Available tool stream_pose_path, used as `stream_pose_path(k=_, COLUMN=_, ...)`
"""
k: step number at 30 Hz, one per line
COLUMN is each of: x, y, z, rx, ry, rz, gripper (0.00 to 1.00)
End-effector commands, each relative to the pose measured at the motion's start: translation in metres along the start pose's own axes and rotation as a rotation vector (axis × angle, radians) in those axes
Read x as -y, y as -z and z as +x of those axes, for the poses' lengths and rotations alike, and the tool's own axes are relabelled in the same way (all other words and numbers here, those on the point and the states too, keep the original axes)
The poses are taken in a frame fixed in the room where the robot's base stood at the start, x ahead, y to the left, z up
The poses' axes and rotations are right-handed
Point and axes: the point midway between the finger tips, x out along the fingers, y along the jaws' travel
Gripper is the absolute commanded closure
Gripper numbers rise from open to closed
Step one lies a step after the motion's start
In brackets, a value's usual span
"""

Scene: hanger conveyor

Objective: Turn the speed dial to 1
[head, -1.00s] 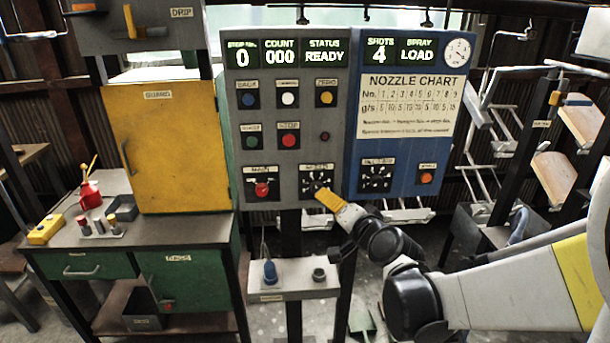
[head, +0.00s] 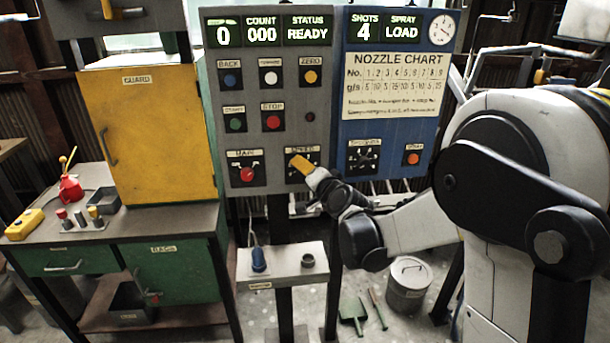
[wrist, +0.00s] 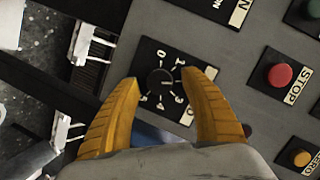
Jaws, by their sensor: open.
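The speed dial (wrist: 160,82) is a small round black knob on a black plate with white numbers, seen in the wrist view. A light mark on the knob seems to point right, but the exact number is hard to tell. My gripper (wrist: 162,88) is open, with one yellow finger on each side of the dial; contact cannot be told. In the head view my gripper (head: 301,163) covers most of the speed plate (head: 292,173) on the grey panel.
The red main knob (head: 247,174) is just left of the speed plate. The red stop button (wrist: 280,75) and a yellow button (wrist: 301,158) lie to the right in the wrist view. A small stand (head: 283,264) with a blue handle is below.

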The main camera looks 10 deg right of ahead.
Motion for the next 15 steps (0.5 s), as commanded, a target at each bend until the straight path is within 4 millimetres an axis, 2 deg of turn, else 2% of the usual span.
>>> stream_pose_path(k=6, x=0.0003, y=0.0001, z=0.0000, rx=0.000, ry=0.000, rz=-0.001, gripper=0.47)
stream_pose_path(k=8, x=0.0003, y=0.0001, z=0.0000, rx=0.000, ry=0.000, rz=-0.001, gripper=0.64)
stream_pose_path(k=9, x=0.0003, y=0.0001, z=-0.0001, rx=0.000, ry=0.000, rz=-0.001, gripper=0.76)
stream_pose_path(k=11, x=0.0003, y=0.0001, z=-0.0001, rx=0.000, ry=0.000, rz=-0.001, gripper=0.95)
stream_pose_path(k=12, x=0.0003, y=0.0001, z=-0.0001, rx=0.000, ry=0.000, rz=-0.001, gripper=1.00)
stream_pose_path(k=15, x=0.0003, y=0.0001, z=-0.0002, rx=0.000, ry=0.000, rz=-0.001, gripper=1.00)
